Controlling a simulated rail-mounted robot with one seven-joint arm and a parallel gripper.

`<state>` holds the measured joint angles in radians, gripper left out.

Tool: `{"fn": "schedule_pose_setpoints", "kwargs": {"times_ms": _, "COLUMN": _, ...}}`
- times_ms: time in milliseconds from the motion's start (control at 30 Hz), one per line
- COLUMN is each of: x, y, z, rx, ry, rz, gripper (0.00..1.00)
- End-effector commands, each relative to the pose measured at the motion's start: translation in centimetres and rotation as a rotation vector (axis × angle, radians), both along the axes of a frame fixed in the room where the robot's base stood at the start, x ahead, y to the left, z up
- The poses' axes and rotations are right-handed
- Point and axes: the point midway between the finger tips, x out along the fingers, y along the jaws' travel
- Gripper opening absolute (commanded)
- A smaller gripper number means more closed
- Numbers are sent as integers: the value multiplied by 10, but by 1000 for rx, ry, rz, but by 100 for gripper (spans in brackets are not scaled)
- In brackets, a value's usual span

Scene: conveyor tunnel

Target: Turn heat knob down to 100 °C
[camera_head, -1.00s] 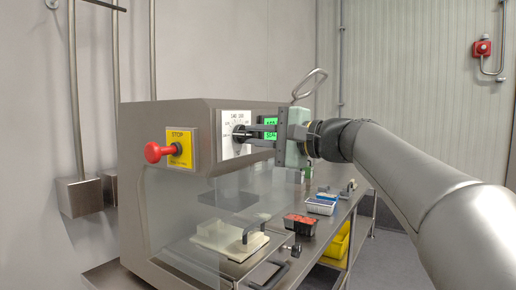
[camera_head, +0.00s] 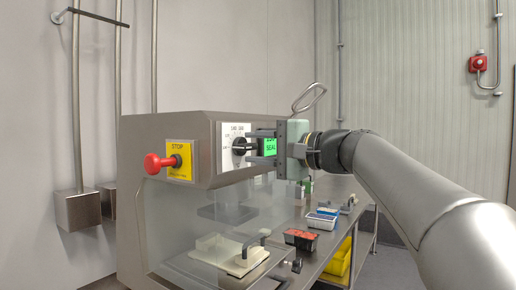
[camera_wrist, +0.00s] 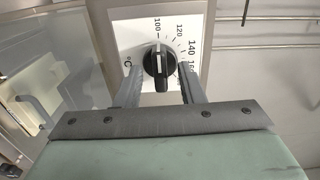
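The black heat knob (camera_wrist: 158,64) sits on a white dial plate (camera_wrist: 125,25) marked in °C. In the wrist view its white pointer line points straight up at the 100 mark; 120 and 140 lie to its right. In the head view the knob (camera_head: 240,146) is on the front of the steel machine. My gripper (camera_head: 251,146) is open and empty in front of the knob. Its two fingers stand apart, one on each side of the knob in the wrist view, with a visible gap from it.
A red stop button (camera_head: 158,163) on a yellow plate (camera_head: 180,160) is left of the dial. Below are a clear guard and a steel table with trays (camera_head: 322,220). A wire loop (camera_head: 309,97) rises behind.

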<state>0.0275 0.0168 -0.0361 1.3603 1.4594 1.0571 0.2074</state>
Motion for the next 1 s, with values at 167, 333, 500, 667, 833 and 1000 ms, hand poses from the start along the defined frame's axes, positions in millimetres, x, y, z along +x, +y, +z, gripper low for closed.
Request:
{"fn": "schedule_pose_setpoints", "kwargs": {"times_ms": 167, "x": 0, "y": 0, "z": 0, "rx": 1, "ry": 0, "rz": 0, "gripper": 35}}
{"fn": "schedule_pose_setpoints", "kwargs": {"times_ms": 333, "x": -6, "y": -10, "z": 0, "rx": 1, "ry": 1, "rz": -3, "gripper": 35}}
{"fn": "schedule_pose_setpoints", "kwargs": {"times_ms": 500, "x": -24, "y": -37, "z": 1, "rx": 1, "ry": 1, "rz": -5, "gripper": 35}}
{"fn": "schedule_pose_setpoints", "kwargs": {"times_ms": 667, "x": -46, "y": -70, "z": 1, "rx": 1, "ry": -1, "rz": -4, "gripper": 35}}
{"fn": "schedule_pose_setpoints", "kwargs": {"times_ms": 833, "x": -69, "y": -104, "z": 2, "rx": 1, "ry": 0, "rz": -3, "gripper": 35}}
{"fn": "schedule_pose_setpoints", "kwargs": {"times_ms": 1000, "x": -86, "y": -130, "z": 1, "rx": 1, "ry": 1, "rz": -3, "gripper": 35}}
